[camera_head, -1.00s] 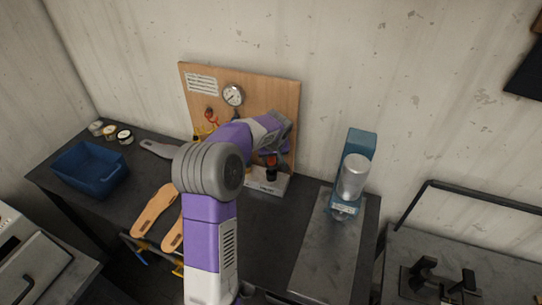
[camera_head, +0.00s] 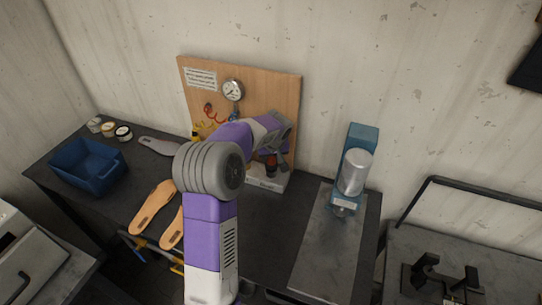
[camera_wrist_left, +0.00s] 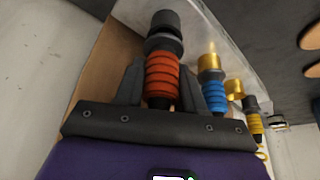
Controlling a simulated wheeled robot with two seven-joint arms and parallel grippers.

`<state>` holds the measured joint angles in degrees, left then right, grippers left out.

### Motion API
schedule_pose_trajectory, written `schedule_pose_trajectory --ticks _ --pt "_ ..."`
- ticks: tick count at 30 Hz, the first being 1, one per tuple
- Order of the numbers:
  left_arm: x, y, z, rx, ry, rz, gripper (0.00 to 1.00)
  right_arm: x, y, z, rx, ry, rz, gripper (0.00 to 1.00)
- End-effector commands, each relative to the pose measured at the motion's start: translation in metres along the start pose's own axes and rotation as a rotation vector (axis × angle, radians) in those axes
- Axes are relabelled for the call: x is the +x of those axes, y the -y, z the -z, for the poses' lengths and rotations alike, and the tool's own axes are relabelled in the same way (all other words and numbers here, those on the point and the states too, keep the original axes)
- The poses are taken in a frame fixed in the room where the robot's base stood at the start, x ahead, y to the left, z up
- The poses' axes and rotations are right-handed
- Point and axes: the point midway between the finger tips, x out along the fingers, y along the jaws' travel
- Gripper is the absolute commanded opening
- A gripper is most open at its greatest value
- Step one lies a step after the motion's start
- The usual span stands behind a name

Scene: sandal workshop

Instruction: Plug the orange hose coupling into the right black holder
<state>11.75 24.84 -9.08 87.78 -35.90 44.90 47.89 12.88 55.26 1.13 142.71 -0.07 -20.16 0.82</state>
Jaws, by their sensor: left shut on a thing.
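My left gripper (camera_head: 277,156) reaches down in front of the wooden board, over the pale base block at its foot. In the left wrist view its two dark fingers (camera_wrist_left: 157,88) are shut on the ribbed orange hose coupling (camera_wrist_left: 162,75). The coupling also shows as a small dark red patch in the head view (camera_head: 271,158). A black holder (camera_wrist_left: 165,20) lies in line with the coupling's far end. They look touching or nearly so; I cannot tell how deep the coupling sits. My right gripper is not in view.
Beside it, a blue coupling (camera_wrist_left: 214,96) meets a brass holder (camera_wrist_left: 209,62), and a yellow coupling (camera_wrist_left: 256,124) stands farther along. The board (camera_head: 262,92) carries a gauge (camera_head: 232,90). A blue bin (camera_head: 88,167) is left; a blue-and-silver machine (camera_head: 355,170) is right.

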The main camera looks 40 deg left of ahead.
Motion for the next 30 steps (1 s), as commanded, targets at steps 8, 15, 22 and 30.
schedule_pose_trajectory --ticks 8,15,22,30 --pt "0.006 0.000 -0.002 0.000 0.000 0.000 0.04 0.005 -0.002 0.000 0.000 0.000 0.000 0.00" --pt "0.010 0.000 -0.004 0.000 0.000 0.000 0.04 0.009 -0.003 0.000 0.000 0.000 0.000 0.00" --pt "0.012 0.000 -0.005 0.000 0.000 0.000 0.52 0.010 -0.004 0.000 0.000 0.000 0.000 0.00" --pt "0.012 0.000 -0.005 0.000 0.000 0.000 0.68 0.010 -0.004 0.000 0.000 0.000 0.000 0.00"
